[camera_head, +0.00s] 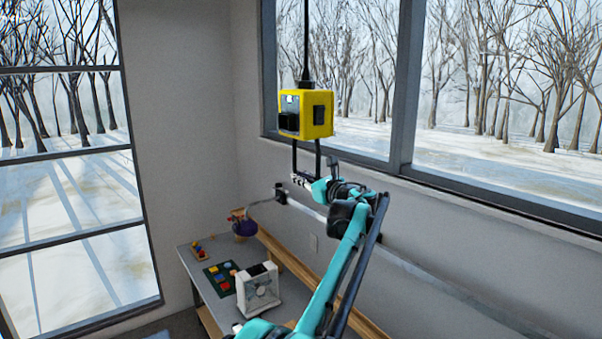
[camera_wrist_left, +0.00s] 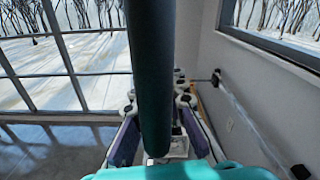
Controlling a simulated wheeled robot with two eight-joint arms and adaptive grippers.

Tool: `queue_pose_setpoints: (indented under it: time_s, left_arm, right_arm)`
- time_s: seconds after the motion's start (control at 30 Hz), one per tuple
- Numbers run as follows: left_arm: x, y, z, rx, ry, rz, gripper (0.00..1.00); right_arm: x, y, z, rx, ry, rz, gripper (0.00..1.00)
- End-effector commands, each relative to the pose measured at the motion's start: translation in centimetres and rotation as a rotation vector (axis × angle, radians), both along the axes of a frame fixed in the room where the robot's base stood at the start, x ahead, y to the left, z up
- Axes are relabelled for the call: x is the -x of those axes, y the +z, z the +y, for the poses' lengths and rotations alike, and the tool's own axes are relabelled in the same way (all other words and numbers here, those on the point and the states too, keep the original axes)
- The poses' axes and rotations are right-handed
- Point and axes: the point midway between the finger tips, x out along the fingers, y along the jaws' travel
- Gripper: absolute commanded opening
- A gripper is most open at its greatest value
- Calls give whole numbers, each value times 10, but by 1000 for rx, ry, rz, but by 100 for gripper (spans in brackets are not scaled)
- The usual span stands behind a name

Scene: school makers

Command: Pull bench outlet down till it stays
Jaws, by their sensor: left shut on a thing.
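The bench outlet (camera_head: 306,114) is a yellow box with dark sockets, hanging from a black cord in front of the window. A thin black handle (camera_head: 318,158) hangs in a loop under it. My left gripper (camera_head: 302,182) is at the bottom of this loop, shut on the handle, just below the box. In the left wrist view a thick dark bar, the handle (camera_wrist_left: 152,70), runs down between the fingers of my left gripper (camera_wrist_left: 155,125) and hides much of the scene. My right gripper is not in view.
A grey rail (camera_head: 420,275) runs along the wall. The air around the outlet is clear.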

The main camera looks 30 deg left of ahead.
Motion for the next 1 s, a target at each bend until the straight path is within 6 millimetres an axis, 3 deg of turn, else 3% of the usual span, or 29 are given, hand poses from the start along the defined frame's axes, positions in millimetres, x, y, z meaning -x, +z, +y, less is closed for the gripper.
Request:
queue_pose_setpoints:
  time_s: [0.03,1.0]
  left_arm:
    - [1,-24,0,3,3,-2,0]
    - [1,-371,0,5,3,-1,0]
  right_arm:
    - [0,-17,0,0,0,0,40]
    - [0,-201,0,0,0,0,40]
